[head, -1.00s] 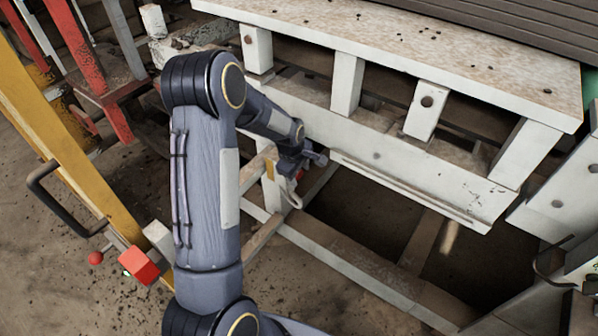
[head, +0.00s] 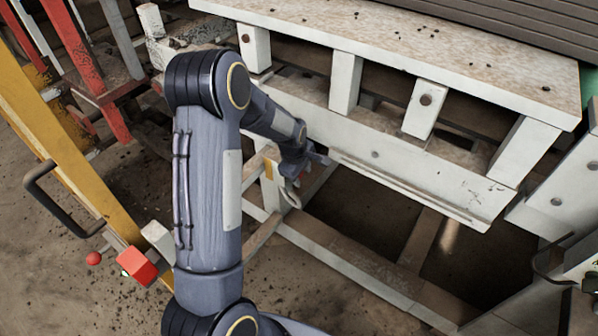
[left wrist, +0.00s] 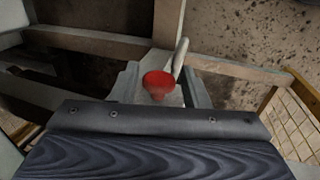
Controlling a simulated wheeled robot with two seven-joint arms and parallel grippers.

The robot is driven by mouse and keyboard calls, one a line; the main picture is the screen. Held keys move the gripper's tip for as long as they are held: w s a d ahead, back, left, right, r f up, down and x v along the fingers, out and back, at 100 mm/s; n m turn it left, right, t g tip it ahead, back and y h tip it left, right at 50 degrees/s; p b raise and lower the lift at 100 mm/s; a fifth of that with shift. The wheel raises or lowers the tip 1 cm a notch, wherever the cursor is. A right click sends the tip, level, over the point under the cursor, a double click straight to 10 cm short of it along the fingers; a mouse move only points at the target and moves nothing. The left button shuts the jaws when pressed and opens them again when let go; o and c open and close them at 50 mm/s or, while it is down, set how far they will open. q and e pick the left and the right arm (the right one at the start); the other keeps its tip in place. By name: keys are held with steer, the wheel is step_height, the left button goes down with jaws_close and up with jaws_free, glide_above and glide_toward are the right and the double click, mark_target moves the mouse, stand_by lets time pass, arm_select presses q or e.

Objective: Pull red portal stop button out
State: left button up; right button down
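The red stop button (left wrist: 158,85) shows in the left wrist view as a flared red cap in front of my left gripper (left wrist: 160,88). The gripper's two grey fingers are apart, one on each side of the cap, with a gap visible on both sides. In the head view my left gripper (head: 312,162) is at the white frame below the bench, and only a little red shows beside it; the button is mostly hidden there by my arm.
A white bench (head: 430,60) with posts stands just above and right of my gripper. White rails (head: 350,270) run below it. At left are a yellow beam (head: 70,150), a black handle (head: 60,205), a red box (head: 138,265) and a red ball knob (head: 94,258).

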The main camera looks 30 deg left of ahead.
arm_select(q)
steer(key=shift+o, duration=1.2)
steer(key=p+v, duration=0.1)
steer(key=v, duration=0.7)
steer(key=s+d+r+m+t+h, duration=0.15)
steer(key=s+d+r+m, duration=0.35)
steer(key=s+r, duration=0.6)
steer(key=s+d+r+m+t+h, duration=0.1)
steer(key=s+d+m, duration=0.2)
steer(key=s+m, duration=0.35)
steer(key=s+d+r+m+h, duration=0.1)
steer(key=s+d+m, duration=0.25)
steer(key=s, duration=0.55)
step_height(320, 180, up, 14)
steer(key=p, duration=1.4)
steer(key=shift+a, duration=0.15)
